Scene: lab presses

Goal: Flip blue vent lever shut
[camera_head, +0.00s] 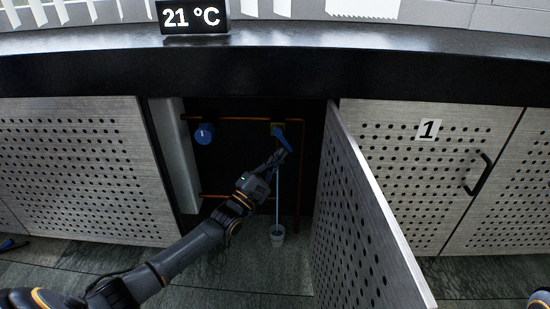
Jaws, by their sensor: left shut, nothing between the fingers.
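The blue vent lever (283,138) sits on a small fitting on the copper pipe, inside the open cabinet. It slants down to the right. A thin pale blue line, like a stream of water, runs down below it to a small bucket (277,236) on the cabinet floor. My left gripper (279,156) is shut and empty. It reaches into the cabinet with its fingertips at or just below the lever; I cannot tell whether they touch. A small part of my right arm shows at the lower right edge, but its gripper is not in view.
A round blue handle (204,133) sits on the pipe to the left. The perforated cabinet door (357,220) stands open right of my arm. Copper pipes (240,119) frame the opening. A black counter (270,70) overhangs it, with a 21 °C display (192,17) on top.

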